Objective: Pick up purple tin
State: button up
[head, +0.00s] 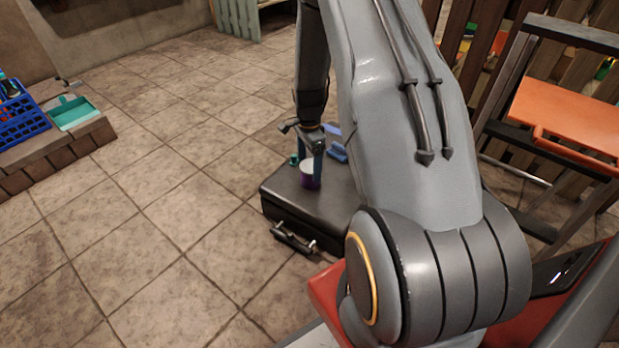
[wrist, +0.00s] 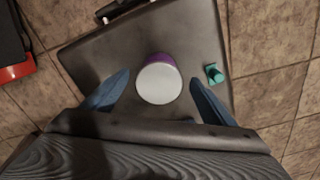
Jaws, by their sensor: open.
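The purple tin (head: 310,180) has a pale lid and stands upright on a black case (head: 274,199) on the floor. In the wrist view the tin (wrist: 160,80) shows from above, its pale round top facing the camera. My gripper (head: 318,165) points down at the tin in the head view. In the wrist view my gripper (wrist: 158,90) is open, with one blue finger to each side of the tin and a gap on both sides. Whether the fingertips reach down beside the tin is hard to tell.
A small teal object (wrist: 214,73) sits on the case, right of the tin in the wrist view. A blue object (head: 337,146) lies behind my gripper. A brick ledge (head: 60,152) at left holds a blue crate (head: 22,118) and a teal tray (head: 75,113). Tiled floor left is clear.

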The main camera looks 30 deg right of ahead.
jog(key=shift+d+f+b, duration=0.15)
jog(key=shift+f+b, duration=1.55)
jog(key=shift+f, duration=1.25)
jog(key=shift+r, duration=0.1)
jog(key=shift+c, duration=0.2)
jog(key=c, duration=1.3)
jog(key=shift+r, duration=0.1)
